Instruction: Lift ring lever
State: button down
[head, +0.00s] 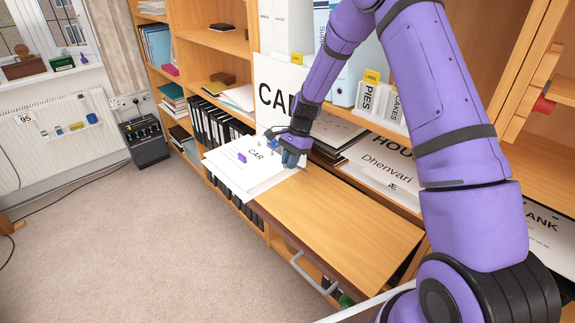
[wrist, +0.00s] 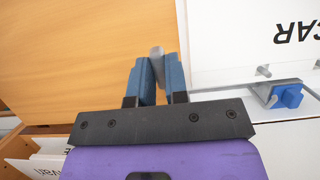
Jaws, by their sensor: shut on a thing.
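My gripper (head: 291,158) is at the right edge of the white sheets marked CAR (head: 241,169), on the wooden board. In the wrist view, the blue fingers of my gripper (wrist: 158,75) are shut on a grey, rounded bar end (wrist: 157,58), which looks like the lever. The rest of the bar is hidden by the fingers and my wrist. A grey metal strip with a blue block (wrist: 288,97) lies along the sheet's edge in the wrist view. A small purple piece (head: 242,157) sits on the sheets.
The wooden board (head: 365,220) is bare to the right of the sheets, with a grey handle (head: 312,274) at its front. Shelves with black binders (head: 213,125) stand left. White labelled boxes (head: 368,99) stand behind. The carpet (head: 130,240) is clear.

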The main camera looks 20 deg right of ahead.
dwell(0.3)
jog(key=c, duration=1.1)
grip_release()
jog(key=shift+r, duration=0.25)
jog(key=r, duration=0.3)
jog(key=shift+s+r, duration=0.15)
jog(key=shift+s, duration=0.05)
jog(key=s, duration=1)
jog(key=s+r, duration=0.1)
jog(key=s, duration=0.4)
jog(key=shift+s+a+r, duration=0.1)
jog(key=shift+s+a, duration=0.2)
